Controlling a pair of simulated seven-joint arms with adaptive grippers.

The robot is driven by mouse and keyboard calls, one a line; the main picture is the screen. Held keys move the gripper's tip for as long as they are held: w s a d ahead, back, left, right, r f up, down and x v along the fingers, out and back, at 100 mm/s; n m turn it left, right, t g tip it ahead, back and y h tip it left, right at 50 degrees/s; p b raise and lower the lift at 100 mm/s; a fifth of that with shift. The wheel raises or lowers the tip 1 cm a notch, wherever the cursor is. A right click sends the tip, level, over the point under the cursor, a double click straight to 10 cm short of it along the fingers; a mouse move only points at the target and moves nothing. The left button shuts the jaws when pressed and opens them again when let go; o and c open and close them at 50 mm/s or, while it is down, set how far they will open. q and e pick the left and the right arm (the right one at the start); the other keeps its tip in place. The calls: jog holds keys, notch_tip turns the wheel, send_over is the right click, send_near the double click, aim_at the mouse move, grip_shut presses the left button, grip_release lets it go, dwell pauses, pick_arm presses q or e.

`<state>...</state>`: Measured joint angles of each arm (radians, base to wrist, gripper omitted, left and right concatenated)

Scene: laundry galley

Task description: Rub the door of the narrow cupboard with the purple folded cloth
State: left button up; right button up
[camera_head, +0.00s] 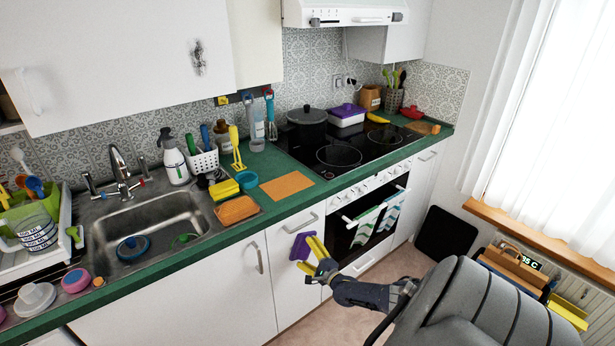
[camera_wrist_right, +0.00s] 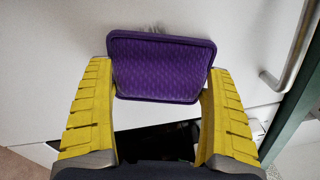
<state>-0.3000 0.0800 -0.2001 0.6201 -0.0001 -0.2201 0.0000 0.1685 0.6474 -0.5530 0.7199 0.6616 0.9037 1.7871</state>
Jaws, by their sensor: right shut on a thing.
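The purple folded cloth (camera_head: 315,243) is held between the yellow fingers of my right gripper (camera_head: 318,255). In the right wrist view the cloth (camera_wrist_right: 160,66) spans the gap between the two fingertips (camera_wrist_right: 158,78), and both fingers are shut on its ends. The narrow cupboard's white door (camera_head: 285,290) is left of the oven, with a metal handle (camera_head: 300,223) near its top. The cloth is in front of this door, below the handle; I cannot tell whether it touches. A faint grey mark (camera_wrist_right: 268,78) shows on the door beside the cloth. My left gripper is out of view.
The oven (camera_head: 360,222) with hanging towels is right of the narrow door. The green countertop (camera_head: 262,212) overhangs above it. A wider cupboard door (camera_head: 190,300) is to the left. A dark smudge (camera_head: 198,57) marks the upper cupboard. Floor is clear below.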

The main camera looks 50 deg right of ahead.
aim_at(295, 251)
jog(key=shift+w+a, duration=0.15)
jog(key=shift+a, duration=0.7)
jog(key=shift+w+a, duration=0.1)
jog(key=shift+a, duration=0.75)
jog(key=shift+s+d, duration=0.2)
jog(key=shift+d, duration=1.7)
jog(key=shift+s+d, duration=0.15)
jog(key=shift+s, duration=0.05)
jog(key=shift+a, duration=0.3)
jog(key=shift+w+a, duration=0.1)
jog(key=shift+a, duration=0.1)
